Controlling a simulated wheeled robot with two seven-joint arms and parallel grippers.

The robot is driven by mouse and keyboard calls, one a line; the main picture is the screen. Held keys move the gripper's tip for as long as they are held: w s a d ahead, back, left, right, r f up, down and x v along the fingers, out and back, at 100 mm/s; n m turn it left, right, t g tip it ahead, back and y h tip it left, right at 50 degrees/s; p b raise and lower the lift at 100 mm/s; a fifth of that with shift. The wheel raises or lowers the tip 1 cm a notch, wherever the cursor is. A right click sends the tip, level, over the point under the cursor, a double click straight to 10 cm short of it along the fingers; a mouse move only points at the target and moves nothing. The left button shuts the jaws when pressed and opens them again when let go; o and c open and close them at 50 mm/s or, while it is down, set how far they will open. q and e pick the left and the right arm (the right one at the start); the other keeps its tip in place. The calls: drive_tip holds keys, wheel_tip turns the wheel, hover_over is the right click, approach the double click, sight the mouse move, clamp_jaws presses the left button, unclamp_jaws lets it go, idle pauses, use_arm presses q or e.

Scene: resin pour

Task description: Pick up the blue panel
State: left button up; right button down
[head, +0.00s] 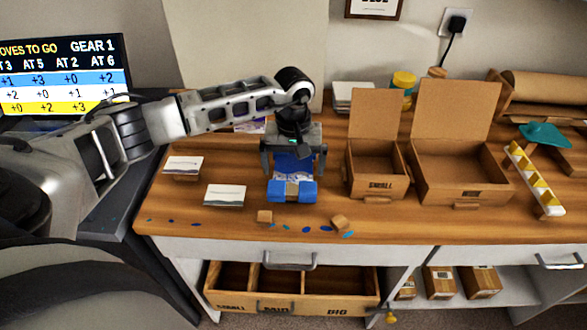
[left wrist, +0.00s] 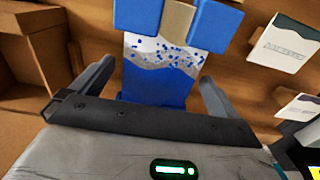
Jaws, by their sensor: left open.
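The blue panel (head: 291,162) has a pale speckled band and stands at a pair of blue blocks (head: 278,191) on the wooden table. My left gripper (head: 294,168) is above the table with its jaws open, one finger on each side of the panel. In the left wrist view the panel (left wrist: 155,88) lies between the two spread fingers (left wrist: 156,75), with a gap visible on each side. The blue blocks (left wrist: 216,27) show beyond it with a tan piece between them. The panel's top is partly hidden by the gripper in the head view. My right gripper is not in view.
An open box marked small (head: 374,184) and a larger open box (head: 460,195) stand right of the panel. Cards (head: 226,196) stand to the left.

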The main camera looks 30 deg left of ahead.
use_arm(q)
drive_tip(key=c, duration=0.9)
drive_tip(key=shift+r, duration=0.1)
